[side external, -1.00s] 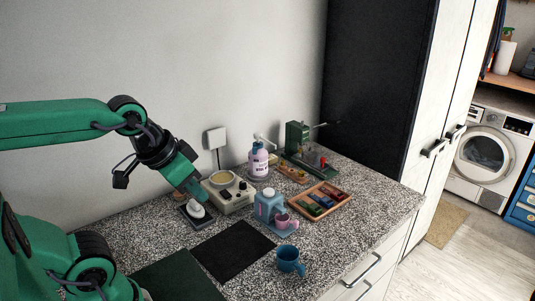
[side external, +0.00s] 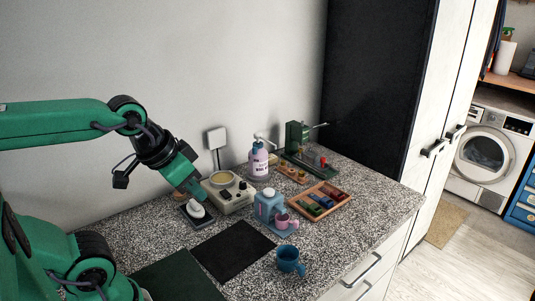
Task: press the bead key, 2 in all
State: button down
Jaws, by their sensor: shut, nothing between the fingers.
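My gripper (side external: 197,195) is shut with nothing in it. It points down at the back left of the counter, its tip just above or against a white rounded piece (side external: 195,211) on a small dark tray (side external: 204,222). I cannot tell whether they touch. A cream box (side external: 236,201) with a round yellowish top and dark knobs stands close to the right of the gripper. I cannot make out which part is the bead key. A blue dispenser (side external: 266,203) with a pink cup (side external: 286,221) stands further right.
A lilac pump bottle (side external: 258,164), a green lever press (side external: 296,136) and a wooden tray (side external: 341,207) of coloured blocks stand behind and right. A blue mug (side external: 290,260) is at the front. A black mat (side external: 233,250) lies clear; speckled counter is free at far right.

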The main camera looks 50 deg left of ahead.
jog(key=shift+w, duration=0.1)
dwell(0.8)
jog(key=m+t+y, duration=0.2)
jog(key=m+t, duration=0.1)
jog(key=m, duration=0.5)
send_over(266, 192)
notch_tip(266, 192, down, 5)
jog(key=shift+r, duration=0.2)
jog(key=shift+f, duration=0.1)
jog(key=shift+f, duration=4.3)
